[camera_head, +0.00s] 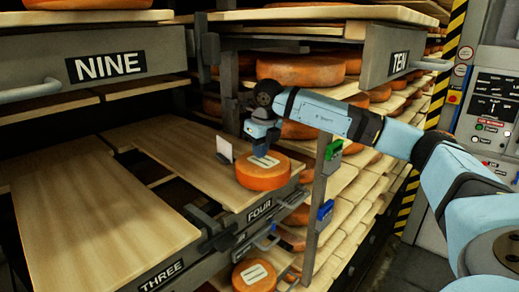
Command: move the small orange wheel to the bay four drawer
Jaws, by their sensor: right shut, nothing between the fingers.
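A small orange cheese wheel (264,180) with a pale label on top lies on the wooden board of the bay four drawer (196,152), near its front right corner. The drawer is pulled out, and its front carries a FOUR plate (260,209). My right gripper (261,152) points down directly over the wheel's top. It is shut with nothing held. I cannot tell whether its tips touch the wheel. My left gripper is not in view.
The bay three drawer (100,205) stands out at left with an empty board. The drawers marked NINE (109,66) and TEN (398,62) overhang above. A post with green and blue clips (325,185) stands right of the wheel. Racks of other wheels lie behind.

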